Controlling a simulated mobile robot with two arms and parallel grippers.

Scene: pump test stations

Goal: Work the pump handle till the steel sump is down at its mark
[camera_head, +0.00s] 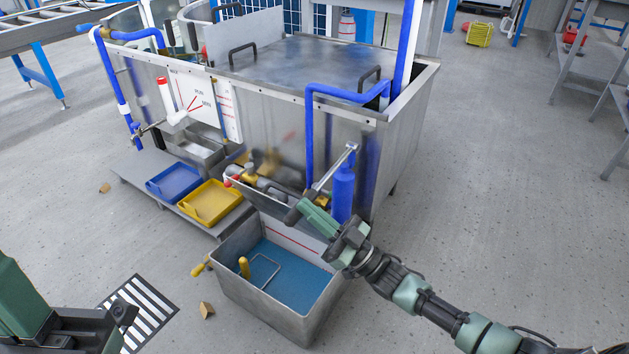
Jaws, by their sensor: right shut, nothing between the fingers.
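The steel sump (318,318) is an open metal bin on the floor at the lower middle, holding blue liquid (300,284). A red line (290,239) runs along its inner far wall, a little above the liquid. The pump is an upright blue cylinder (343,192) behind it. Its silver pump handle (334,169) slopes down to the left from the pump top to a dark end. My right gripper (304,207) is shut and empty, close by that dark end; I cannot tell whether they touch. My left gripper (122,313) is at the lower left, its fingers unclear.
A large steel tank (270,120) with blue pipes stands behind the pump. Blue (174,184) and yellow (210,203) trays sit on a low shelf. A striped floor mat (148,310) lies left.

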